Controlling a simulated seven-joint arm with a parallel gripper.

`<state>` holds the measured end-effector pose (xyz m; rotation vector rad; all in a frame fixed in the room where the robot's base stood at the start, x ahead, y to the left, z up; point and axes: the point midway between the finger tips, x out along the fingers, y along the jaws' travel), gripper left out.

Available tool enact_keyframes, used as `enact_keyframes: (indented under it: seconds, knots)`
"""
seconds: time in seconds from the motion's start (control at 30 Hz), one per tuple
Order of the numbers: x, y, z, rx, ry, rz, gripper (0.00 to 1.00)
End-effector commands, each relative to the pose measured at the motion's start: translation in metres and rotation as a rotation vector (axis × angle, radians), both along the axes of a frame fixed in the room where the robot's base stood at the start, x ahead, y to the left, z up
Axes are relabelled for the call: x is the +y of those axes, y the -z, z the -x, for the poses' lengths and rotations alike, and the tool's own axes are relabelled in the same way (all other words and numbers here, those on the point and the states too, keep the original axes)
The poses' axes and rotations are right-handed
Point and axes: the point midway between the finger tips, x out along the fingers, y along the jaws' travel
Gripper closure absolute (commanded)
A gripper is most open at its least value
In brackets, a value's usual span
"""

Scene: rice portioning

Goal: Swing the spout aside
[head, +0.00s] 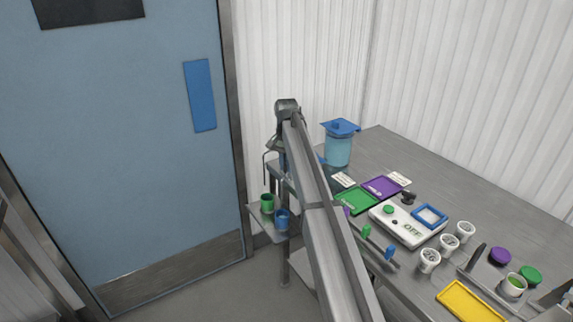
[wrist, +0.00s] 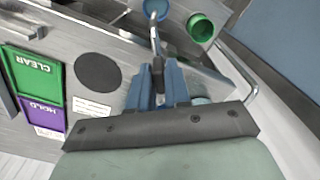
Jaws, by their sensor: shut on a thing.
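My gripper (wrist: 159,72) has its blue fingers closed on the dark end of a thin metal spout (wrist: 154,36). In the wrist view the spout runs from the fingers up toward a blue cup (wrist: 156,9), with a green cup (wrist: 201,28) to its right. In the head view my arm hides most of the gripper and its grip. There the green cup (head: 268,203) and blue cup (head: 282,218) stand on a small side shelf (head: 258,219) left of the table, below the gripper end of my arm.
A blue-lidded container (head: 338,147) stands at the table's back corner. Green CLEAR (head: 355,201) and purple HOLD (head: 382,188) mats lie near it. A white OFF panel (head: 408,226), several white cups and a yellow tray (head: 468,301) are further right. A blue door (head: 130,140) is at left.

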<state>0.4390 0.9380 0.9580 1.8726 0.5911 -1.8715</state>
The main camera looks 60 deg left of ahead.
Motion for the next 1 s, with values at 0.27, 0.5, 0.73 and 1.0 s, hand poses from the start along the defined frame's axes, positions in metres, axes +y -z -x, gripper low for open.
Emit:
enact_keyframes:
  seconds: [0.27, 0.5, 0.73, 1.0]
  knots:
    - [0.003, 0.000, 0.002, 0.000, 0.061, 0.000, 1.00]
    - [0.012, 0.000, 0.005, 0.001, 0.226, 0.000, 1.00]
    - [0.024, 0.000, 0.009, 0.000, 0.442, 0.001, 1.00]
    - [0.039, 0.000, 0.009, 0.000, 0.698, 0.000, 1.00]
